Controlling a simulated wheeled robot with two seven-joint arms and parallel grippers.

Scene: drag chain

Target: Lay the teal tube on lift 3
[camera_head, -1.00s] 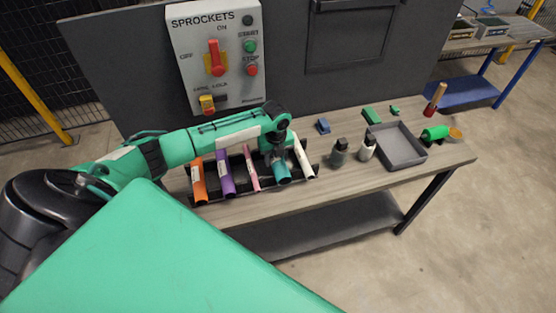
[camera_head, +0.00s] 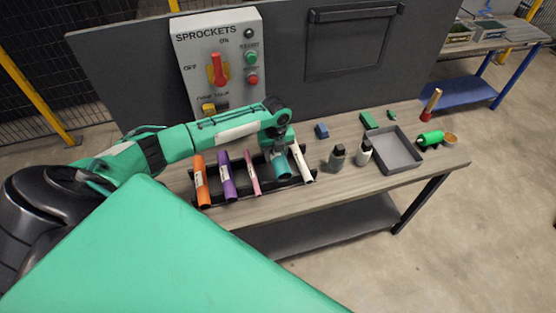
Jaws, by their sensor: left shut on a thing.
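The teal tube (camera_head: 282,167) is at the dark rack (camera_head: 240,195) on the workbench, between the pink tube (camera_head: 252,173) and the white tube (camera_head: 301,161). My left gripper (camera_head: 277,152) comes down over the teal tube from above and is shut on it; the fingertips are partly hidden. The tube's near end sits slightly higher than the white tube's near end. It seems raised a little from the rack, but I cannot see the gap. My right gripper is not in view. I cannot make out a lift.
An orange tube (camera_head: 201,182) and a purple tube (camera_head: 227,178) lie in the rack's left part. Two small bottles (camera_head: 337,157) and a grey tray (camera_head: 397,154) stand to the right. The switch box (camera_head: 220,66) is behind my arm.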

